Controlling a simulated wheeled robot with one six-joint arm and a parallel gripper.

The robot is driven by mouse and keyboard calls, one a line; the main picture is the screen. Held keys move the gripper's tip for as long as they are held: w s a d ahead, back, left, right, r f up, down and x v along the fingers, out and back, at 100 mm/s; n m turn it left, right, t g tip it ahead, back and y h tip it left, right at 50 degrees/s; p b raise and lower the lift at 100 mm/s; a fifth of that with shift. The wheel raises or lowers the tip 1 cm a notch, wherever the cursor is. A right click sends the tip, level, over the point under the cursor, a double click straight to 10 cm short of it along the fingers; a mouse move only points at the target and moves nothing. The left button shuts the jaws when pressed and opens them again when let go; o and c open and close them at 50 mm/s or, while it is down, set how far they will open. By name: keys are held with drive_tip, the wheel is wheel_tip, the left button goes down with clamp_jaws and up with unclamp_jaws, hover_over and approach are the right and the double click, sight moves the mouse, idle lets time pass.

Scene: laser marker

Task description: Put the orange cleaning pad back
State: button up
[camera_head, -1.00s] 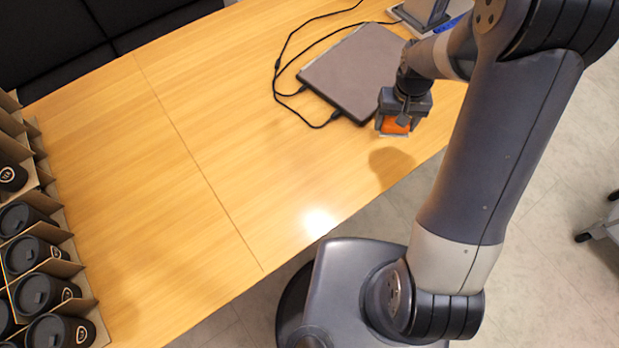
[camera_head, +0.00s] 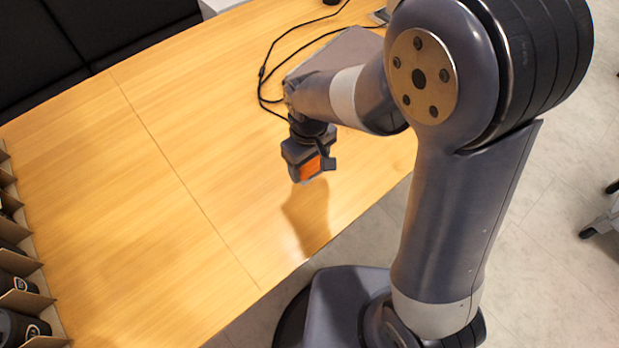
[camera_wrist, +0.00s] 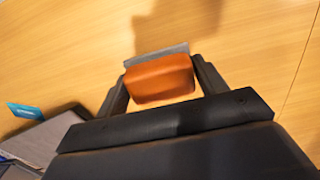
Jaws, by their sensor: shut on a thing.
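The orange cleaning pad (camera_head: 311,168) is held in my gripper (camera_head: 309,172), above the wooden table. In the wrist view the pad (camera_wrist: 160,79) sits between the two fingers of my gripper (camera_wrist: 163,85), with a thin grey layer along its far edge. The fingers are shut on its sides. A shadow lies on the table below, so the pad is clear of the surface.
The wooden table (camera_head: 150,220) is bare to the left of my gripper. A grey laptop-like slab (camera_head: 335,55) with black cables (camera_head: 263,75) lies behind, partly hidden by my arm. A cardboard divider box with black cups (camera_head: 20,325) stands at the left edge.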

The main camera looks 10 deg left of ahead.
sight(310, 184)
drive_tip(key=shift+f, duration=2.95)
drive_tip(key=shift+f+b, duration=0.15)
drive_tip(key=shift+b, duration=0.15)
drive_tip(key=o, duration=1)
wheel_tip(310, 184, up, 12)
drive_tip(key=shift+r+p, duration=0.2)
drive_tip(key=shift+p, duration=0.45)
drive_tip(key=shift+o, duration=0.6)
